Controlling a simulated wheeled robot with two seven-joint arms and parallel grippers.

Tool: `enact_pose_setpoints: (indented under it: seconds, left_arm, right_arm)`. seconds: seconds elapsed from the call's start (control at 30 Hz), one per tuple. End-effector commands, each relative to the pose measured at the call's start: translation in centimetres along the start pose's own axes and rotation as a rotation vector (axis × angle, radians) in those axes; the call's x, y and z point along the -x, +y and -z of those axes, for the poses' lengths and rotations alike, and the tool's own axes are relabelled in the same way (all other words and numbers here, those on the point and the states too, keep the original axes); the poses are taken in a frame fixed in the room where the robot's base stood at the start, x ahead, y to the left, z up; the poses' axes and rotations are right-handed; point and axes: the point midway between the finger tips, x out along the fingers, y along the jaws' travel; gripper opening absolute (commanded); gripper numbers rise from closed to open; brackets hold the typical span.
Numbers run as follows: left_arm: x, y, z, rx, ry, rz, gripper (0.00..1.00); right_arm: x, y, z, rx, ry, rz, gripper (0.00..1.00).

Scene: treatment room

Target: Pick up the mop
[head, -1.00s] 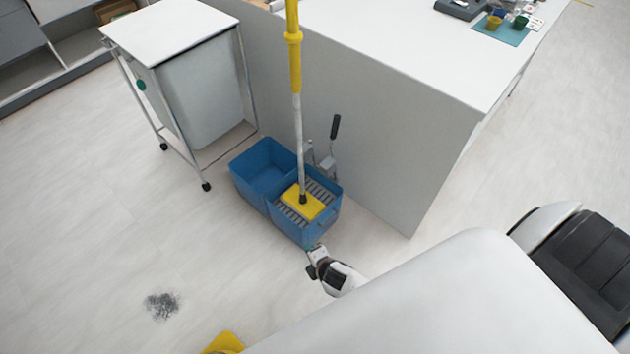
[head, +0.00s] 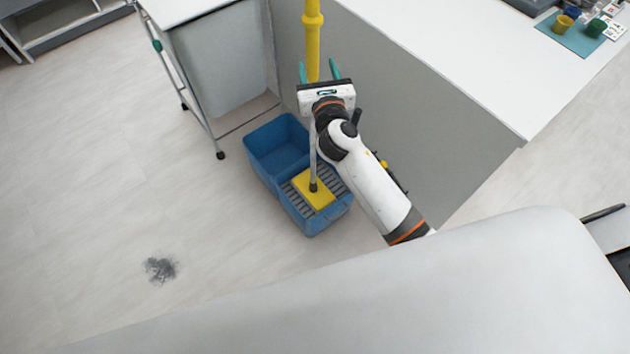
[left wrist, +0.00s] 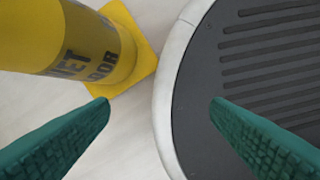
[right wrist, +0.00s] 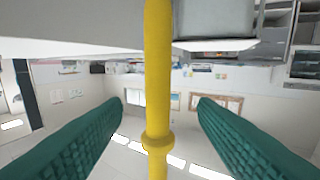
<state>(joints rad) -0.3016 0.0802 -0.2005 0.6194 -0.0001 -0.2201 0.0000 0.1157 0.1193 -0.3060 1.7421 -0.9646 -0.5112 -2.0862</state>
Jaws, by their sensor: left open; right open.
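The mop stands upright with its yellow head (head: 314,189) on the grey wringer grid of the blue bucket (head: 277,149). Its yellow handle (head: 312,40) rises in front of the counter's side. My right gripper (head: 319,72) is open, with its green fingers on either side of the yellow handle in the head view. In the right wrist view the handle (right wrist: 158,75) runs vertically between the two open fingers (right wrist: 160,103), with gaps on both sides. My left gripper (left wrist: 160,102) is open and empty in the left wrist view and is not seen in the head view.
A white counter (head: 430,60) stands right behind the mop. A wheeled hamper (head: 225,65) is left of it. A dark dirt patch (head: 160,268) lies on open floor. A yellow wet-floor sign (left wrist: 85,45) is close to my left gripper.

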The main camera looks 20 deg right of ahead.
Motion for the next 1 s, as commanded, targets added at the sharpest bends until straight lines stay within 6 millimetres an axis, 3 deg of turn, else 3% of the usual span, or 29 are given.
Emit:
enact_pose_setpoints:
  seconds: [0.1,0.33,0.6,0.93,1.0]
  left_arm:
    - [-0.1,0.2,0.4,0.0,0.006,-0.003,0.72]
    - [-0.1,0.3,0.3,0.0,0.005,-0.004,0.72]
    - [-0.6,0.2,0.1,0.001,0.001,-0.002,0.72]
    - [-0.6,-0.1,-0.4,0.002,-0.006,0.001,0.72]
    - [-0.6,-0.1,-0.4,0.002,-0.006,0.001,0.72]
  right_arm:
    - [-1.9,0.0,0.0,-0.003,0.0,-0.001,0.53]
    - [-3.6,0.0,-0.2,-0.004,-0.001,0.0,0.53]
    - [-7.5,0.1,-0.5,-0.005,-0.003,0.0,0.53]
    - [-8.2,0.1,-0.5,-0.004,-0.003,0.001,0.53]
    - [-8.2,0.1,-0.5,-0.004,-0.003,0.001,0.42]
